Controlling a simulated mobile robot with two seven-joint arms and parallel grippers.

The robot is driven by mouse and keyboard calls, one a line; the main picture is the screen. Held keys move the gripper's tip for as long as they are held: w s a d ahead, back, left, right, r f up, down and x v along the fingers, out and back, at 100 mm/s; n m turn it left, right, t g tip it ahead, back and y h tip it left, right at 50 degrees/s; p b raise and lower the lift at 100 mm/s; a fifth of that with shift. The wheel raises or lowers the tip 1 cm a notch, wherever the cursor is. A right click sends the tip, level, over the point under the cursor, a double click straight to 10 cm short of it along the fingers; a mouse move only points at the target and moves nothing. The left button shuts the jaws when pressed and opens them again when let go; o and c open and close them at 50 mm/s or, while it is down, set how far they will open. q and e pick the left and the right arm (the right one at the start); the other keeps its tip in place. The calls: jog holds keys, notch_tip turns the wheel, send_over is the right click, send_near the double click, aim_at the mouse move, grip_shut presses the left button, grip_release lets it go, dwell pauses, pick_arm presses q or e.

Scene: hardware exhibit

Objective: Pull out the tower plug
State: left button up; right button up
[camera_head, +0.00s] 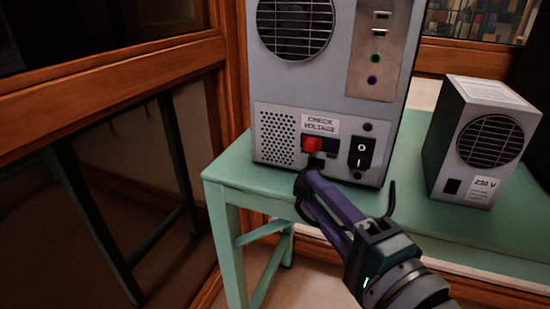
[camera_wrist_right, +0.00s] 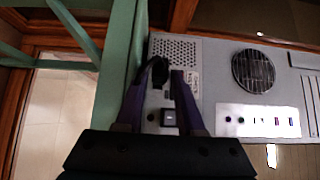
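The tower (camera_head: 335,95) is a grey computer case on a green table, with its back panel facing me. A small black plug (camera_head: 317,161) shows low on this panel, just under a red switch. In the right wrist view the black plug (camera_wrist_right: 160,70) lies between the fingertips of my right gripper (camera_wrist_right: 160,84), with gaps beside it. In the head view my right gripper (camera_head: 309,180) has purple fingers reaching up to the panel just below the plug. It looks open; any contact is hard to judge. Thin black curved pieces, perhaps cable, show beside the fingers. My left gripper is out of view.
A black rocker switch (camera_head: 362,152) sits right of the plug, and a "CHECK VOLTAGE" label (camera_head: 320,124) above it. A smaller grey unit (camera_head: 484,140) marked 230 V stands at right on the green table (camera_head: 415,210). Wood-framed glass (camera_head: 110,70) bounds the left side.

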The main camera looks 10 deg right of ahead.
jog(key=s+d+p, duration=0.1)
jog(key=s, duration=0.8)
jog(key=shift+s+d, duration=0.25)
jog(key=shift+d, duration=0.15)
jog(key=s+a+r+n+g+y+p, duration=0.15)
jog(key=a+r+n+g+p, duration=0.4)
jog(key=r+n+p, duration=0.6)
jog(key=s+d+r+n+g+h+p, duration=0.55)
jog(key=s+d+r+g+p, duration=0.5)
jog(key=p, duration=0.45)
notch_tip(320, 180, up, 37)
jog(key=a+t+p, duration=0.1)
jog(key=t+p, duration=0.1)
jog(key=p, duration=3.3)
jog(key=shift+n+y, duration=0.4)
